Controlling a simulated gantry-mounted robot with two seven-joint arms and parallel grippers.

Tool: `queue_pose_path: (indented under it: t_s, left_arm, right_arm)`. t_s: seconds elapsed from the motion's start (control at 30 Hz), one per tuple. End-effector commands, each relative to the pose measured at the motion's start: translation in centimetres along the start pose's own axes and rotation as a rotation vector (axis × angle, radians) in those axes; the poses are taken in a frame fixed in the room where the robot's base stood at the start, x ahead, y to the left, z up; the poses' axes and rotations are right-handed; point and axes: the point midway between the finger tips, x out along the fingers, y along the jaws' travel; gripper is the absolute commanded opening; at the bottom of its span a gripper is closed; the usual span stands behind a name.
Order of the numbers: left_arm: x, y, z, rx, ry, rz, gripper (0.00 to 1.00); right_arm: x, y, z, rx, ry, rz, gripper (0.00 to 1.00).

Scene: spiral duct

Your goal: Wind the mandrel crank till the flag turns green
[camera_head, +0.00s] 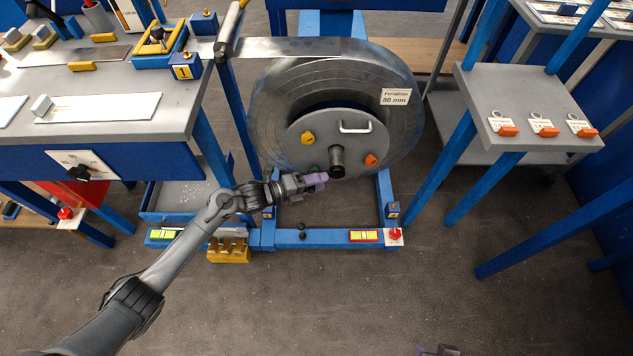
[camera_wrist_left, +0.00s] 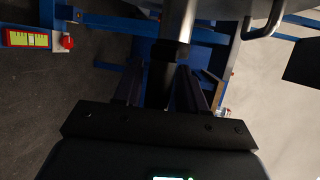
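The mandrel is a round grey plate (camera_head: 318,140) at the front of a large coil of metal strip (camera_head: 277,102). It carries a bar handle (camera_head: 355,127), a yellow knob (camera_head: 308,137), an orange knob (camera_head: 370,160) and a stubby central shaft (camera_head: 337,158). The shaft also shows in the left wrist view (camera_wrist_left: 178,22). My left gripper (camera_head: 318,181) is just below and left of the shaft's end. In the left wrist view, its fingers (camera_wrist_left: 160,88) stand apart with a dark post between them; contact is unclear. I cannot pick out a flag. A small piece of my right gripper (camera_head: 440,350) shows at the bottom edge.
The blue stand (camera_head: 330,237) has a red knob (camera_head: 395,234) and yellow-green level strips. A workbench (camera_head: 165,105) stands at left and a grey shelf (camera_head: 520,90) with orange-tagged cards at right. The floor in front is clear.

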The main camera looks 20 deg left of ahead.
Motion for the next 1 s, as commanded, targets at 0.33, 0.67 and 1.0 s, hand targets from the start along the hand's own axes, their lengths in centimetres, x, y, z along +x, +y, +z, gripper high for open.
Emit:
queue_pose_path:
  t_s: [0.33, 0.67, 1.0]
  left_arm:
    - [0.0, 0.1, 0.0, -0.001, 0.000, 0.002, 0.00]
    - [-0.1, 0.1, 0.1, 0.002, -0.002, 0.025, 0.00]
    - [-0.5, -1.9, 0.1, 0.096, 0.002, 0.252, 0.00]
  right_arm:
    - [0.0, 0.1, 0.0, -0.003, 0.000, 0.003, 0.43]
    - [-0.5, 0.3, -0.1, -0.011, -0.002, 0.009, 0.43]
    - [-6.0, 0.4, -1.9, -0.008, 0.000, 0.006, 0.43]
